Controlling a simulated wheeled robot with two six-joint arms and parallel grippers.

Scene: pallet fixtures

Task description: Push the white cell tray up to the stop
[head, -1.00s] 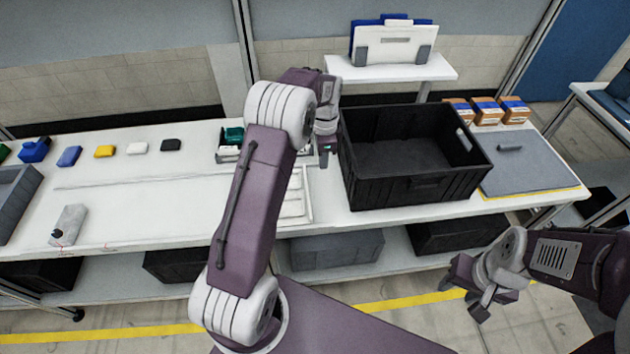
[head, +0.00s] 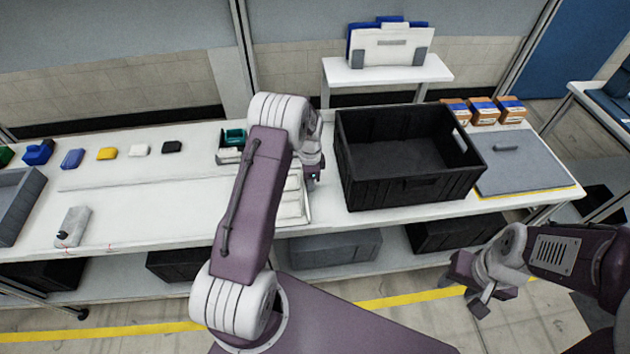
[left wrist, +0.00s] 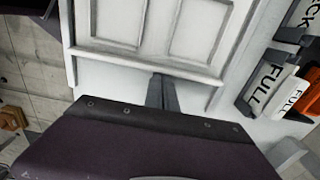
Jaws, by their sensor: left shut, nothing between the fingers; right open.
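The white cell tray (head: 294,206) lies on the bench, partly hidden behind my left arm. In the left wrist view the tray (left wrist: 150,50) shows its white rim and recessed cells. My left gripper (head: 313,172) is at the tray's right end, between it and the black crate. In the left wrist view its fingers (left wrist: 161,90) are shut, empty and right at the tray's rim; I cannot tell if they touch it. My right gripper (head: 470,290) is open and empty, low in front of the bench. I cannot pick out the stop clearly.
A large black crate (head: 402,188) stands close to the right of my left gripper. A small holder with a green item (head: 232,138) sits behind the tray. Several small coloured blocks line the back left. The bench surface left of my arm (head: 150,205) is mostly clear.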

